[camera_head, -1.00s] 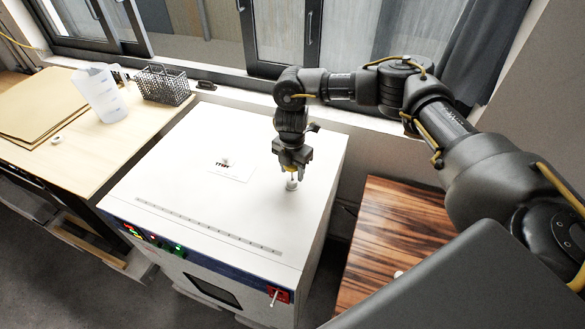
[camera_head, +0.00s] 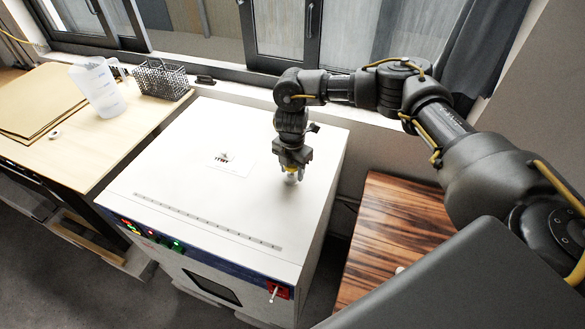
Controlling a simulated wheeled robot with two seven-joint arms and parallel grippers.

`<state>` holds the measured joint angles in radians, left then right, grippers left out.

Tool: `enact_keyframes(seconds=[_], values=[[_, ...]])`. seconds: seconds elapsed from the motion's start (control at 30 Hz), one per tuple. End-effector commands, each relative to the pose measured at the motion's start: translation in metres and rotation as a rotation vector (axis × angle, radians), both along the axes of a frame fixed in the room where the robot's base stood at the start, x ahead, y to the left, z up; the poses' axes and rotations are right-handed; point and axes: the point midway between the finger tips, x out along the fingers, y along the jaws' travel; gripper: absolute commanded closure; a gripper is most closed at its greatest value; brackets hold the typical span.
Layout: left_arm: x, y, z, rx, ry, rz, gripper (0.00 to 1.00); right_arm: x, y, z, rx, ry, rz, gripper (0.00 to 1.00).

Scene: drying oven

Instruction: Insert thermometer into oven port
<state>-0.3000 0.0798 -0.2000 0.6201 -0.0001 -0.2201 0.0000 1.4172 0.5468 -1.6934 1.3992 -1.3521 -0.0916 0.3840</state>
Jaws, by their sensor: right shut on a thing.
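The white drying oven (camera_head: 160,185) stands in the middle with its flat top facing up. My right gripper (camera_head: 292,174) points down over the right part of the oven top. It is shut on a small pale piece (camera_head: 291,180), which looks like the top of the thermometer. The fingers hide much of this piece, and I cannot tell how far it goes into the oven top. A white label card (camera_head: 236,168) with a small knob-like thing (camera_head: 224,157) lies to the left of the gripper. My left gripper is not in view.
A wooden bench (camera_head: 95,145) on the left holds a clear beaker (camera_head: 98,90), a black wire basket (camera_head: 162,80) and brown sheets (camera_head: 35,103). A dark striped wooden surface (camera_head: 395,225) lies to the right. The oven's front edge carries lit buttons and a red switch (camera_head: 277,291).

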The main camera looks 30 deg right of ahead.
Motion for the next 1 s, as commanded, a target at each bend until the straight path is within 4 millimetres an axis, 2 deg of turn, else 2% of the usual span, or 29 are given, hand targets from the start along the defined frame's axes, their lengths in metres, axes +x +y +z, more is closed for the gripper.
enact_keyframes(seconds=[0.8, 0.83, 1.0], values=[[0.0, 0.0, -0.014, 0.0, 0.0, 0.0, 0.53, 0.0, 0.0, -0.022, 0.001, 0.0, 0.0, 0.77], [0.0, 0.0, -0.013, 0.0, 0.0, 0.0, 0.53, 0.0, 0.0, -0.02, 0.001, 0.0, 0.001, 0.51], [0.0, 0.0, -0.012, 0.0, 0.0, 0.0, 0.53, 0.0, 0.0, -0.02, 0.001, 0.0, 0.001, 0.3]])
